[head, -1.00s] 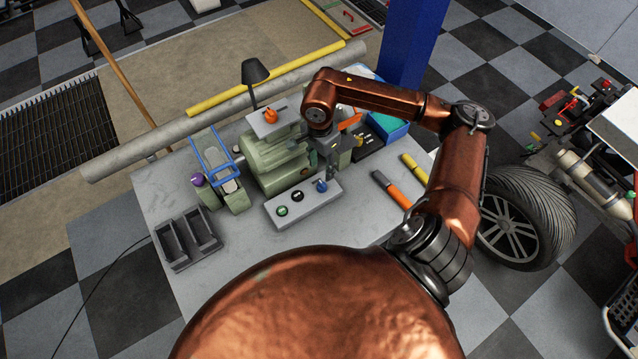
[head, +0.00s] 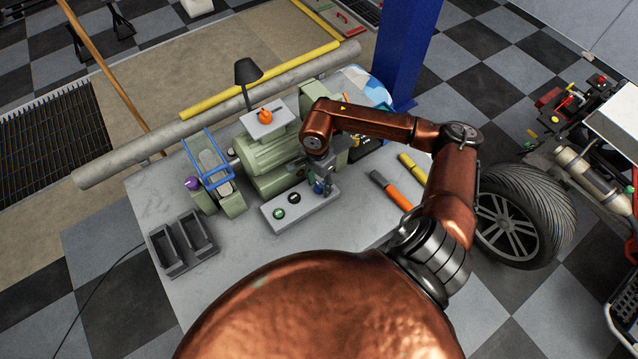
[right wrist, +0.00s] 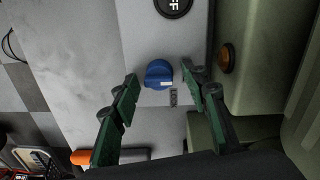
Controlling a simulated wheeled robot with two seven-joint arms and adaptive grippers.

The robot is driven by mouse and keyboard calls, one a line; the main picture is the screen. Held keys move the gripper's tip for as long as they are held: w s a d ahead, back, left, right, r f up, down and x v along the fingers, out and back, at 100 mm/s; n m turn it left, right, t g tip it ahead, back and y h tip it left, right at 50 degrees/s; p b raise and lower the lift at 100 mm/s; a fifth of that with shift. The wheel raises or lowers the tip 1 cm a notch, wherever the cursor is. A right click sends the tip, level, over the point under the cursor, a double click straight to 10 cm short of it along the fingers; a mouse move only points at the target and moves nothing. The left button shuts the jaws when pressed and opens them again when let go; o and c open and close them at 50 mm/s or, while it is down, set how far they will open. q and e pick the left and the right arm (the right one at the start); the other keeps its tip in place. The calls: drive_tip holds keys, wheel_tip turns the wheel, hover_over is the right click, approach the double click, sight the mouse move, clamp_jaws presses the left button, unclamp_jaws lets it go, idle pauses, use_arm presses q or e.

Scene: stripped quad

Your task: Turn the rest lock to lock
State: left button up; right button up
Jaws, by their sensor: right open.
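A blue knob (head: 318,188) sits at the right end of a grey control box (head: 276,217). In the right wrist view the blue knob (right wrist: 158,74) has a white pointer mark on its lower right part, beside small lettering too small to read surely. My right gripper (head: 325,178) is above the knob and partly hides it in the head view. In the right wrist view the open green fingers (right wrist: 165,84) stand on either side of the knob, apart from it, with nothing held. My left gripper is not in view.
A green grinder-like machine (head: 262,157) stands behind the box, with an orange knob (head: 265,117) on top and a lamp (head: 247,72). A purple knob (head: 192,183) is at left. Grey bins (head: 183,243) and orange and yellow tools (head: 397,197) lie on the table.

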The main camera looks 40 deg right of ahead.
drive_tip(key=shift+c, duration=0.3)
clamp_jaws()
drive_tip(key=shift+m, duration=0.3)
drive_tip(key=m+b, duration=0.1)
drive_tip(key=m, duration=0.3)
drive_tip(key=shift+m+b, duration=0.3)
drive_tip(key=m, duration=0.3)
drive_tip(key=shift+m+b, duration=0.3)
drive_tip(key=shift+r+m, duration=0.1)
drive_tip(key=shift+m, duration=1.4)
